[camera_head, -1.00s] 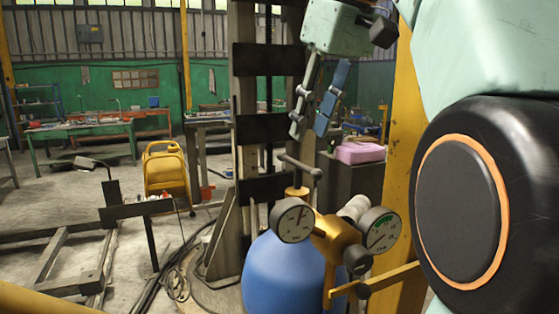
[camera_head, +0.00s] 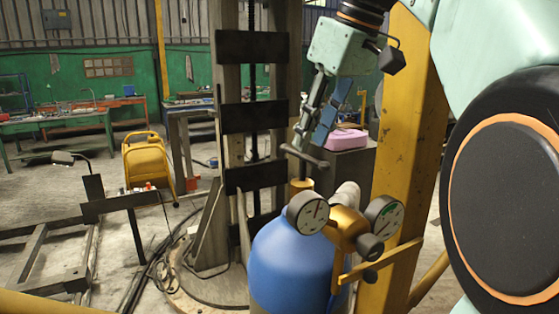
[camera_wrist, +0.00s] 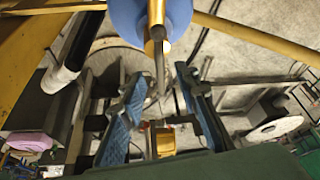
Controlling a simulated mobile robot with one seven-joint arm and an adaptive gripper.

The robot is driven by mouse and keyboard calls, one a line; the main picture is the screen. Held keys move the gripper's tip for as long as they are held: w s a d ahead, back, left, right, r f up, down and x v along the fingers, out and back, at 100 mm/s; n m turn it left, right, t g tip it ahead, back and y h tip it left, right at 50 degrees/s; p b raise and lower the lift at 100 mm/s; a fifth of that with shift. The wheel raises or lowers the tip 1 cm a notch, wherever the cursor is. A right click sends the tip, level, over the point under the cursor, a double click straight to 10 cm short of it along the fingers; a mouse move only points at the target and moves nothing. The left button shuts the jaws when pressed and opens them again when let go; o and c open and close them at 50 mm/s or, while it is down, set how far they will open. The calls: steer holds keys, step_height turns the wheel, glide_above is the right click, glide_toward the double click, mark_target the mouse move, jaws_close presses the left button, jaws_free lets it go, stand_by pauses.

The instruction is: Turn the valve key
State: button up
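The valve key (camera_head: 303,157) is a grey T-bar on a brass stem above the blue gas cylinder (camera_head: 285,262). In the wrist view its dark bar (camera_wrist: 159,68) runs end-on toward the gap between my fingers. My gripper (camera_head: 314,138) is just above the key in the head view, pointing down. In the wrist view my gripper (camera_wrist: 158,95) has its two blue-padded fingers apart, with nothing clamped. I cannot tell whether a finger touches the key. The pressure gauges (camera_head: 307,212) and brass regulator (camera_head: 346,226) sit beside the stem.
A yellow post (camera_head: 410,130) stands close on the right, and a yellow bracket (camera_head: 380,262) runs by the cylinder. A dark column (camera_head: 228,170) rises behind. A metal frame (camera_head: 45,258) lies on the left floor. A pink case (camera_head: 347,139) sits behind the gripper.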

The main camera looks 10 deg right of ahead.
mark_target(303, 156)
steer(key=shift+x, duration=3.1)
